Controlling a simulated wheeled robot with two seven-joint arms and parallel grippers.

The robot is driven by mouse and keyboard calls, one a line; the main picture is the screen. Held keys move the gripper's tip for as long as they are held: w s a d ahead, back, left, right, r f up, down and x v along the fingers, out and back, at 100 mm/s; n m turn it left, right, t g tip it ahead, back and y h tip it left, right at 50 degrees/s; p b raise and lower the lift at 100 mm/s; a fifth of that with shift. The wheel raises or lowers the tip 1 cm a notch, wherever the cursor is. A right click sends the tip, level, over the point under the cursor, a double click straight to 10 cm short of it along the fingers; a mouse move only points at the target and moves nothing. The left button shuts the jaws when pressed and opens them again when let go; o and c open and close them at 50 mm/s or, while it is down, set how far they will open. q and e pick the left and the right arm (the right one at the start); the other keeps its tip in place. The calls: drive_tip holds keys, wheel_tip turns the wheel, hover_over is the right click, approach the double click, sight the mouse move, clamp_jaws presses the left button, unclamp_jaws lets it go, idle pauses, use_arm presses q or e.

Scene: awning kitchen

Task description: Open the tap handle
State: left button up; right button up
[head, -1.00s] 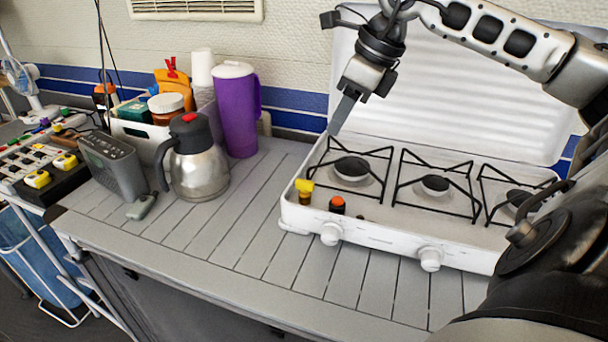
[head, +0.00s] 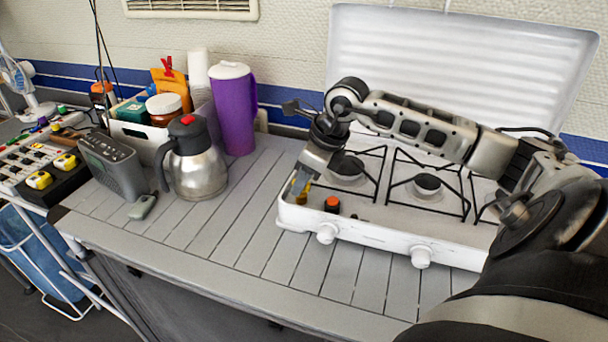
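The small yellow tap handle (head: 304,197) is at the left end of the white gas stove (head: 380,241), beside an orange-topped knob (head: 332,204). My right gripper (head: 300,186) points down at the yellow handle, and its fingers overlap and partly hide it. I see the fingers edge-on, so I cannot tell whether they are open or shut, or whether they touch the handle. My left gripper is out of view.
The stove's raised white lid (head: 460,60) stands behind my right arm. Burners with black grates lie under the arm. A steel jug (head: 195,170) and a purple pitcher (head: 234,110) stand to the left. The slatted counter (head: 215,235) is clear in front.

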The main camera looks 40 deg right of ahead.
clamp_jaws()
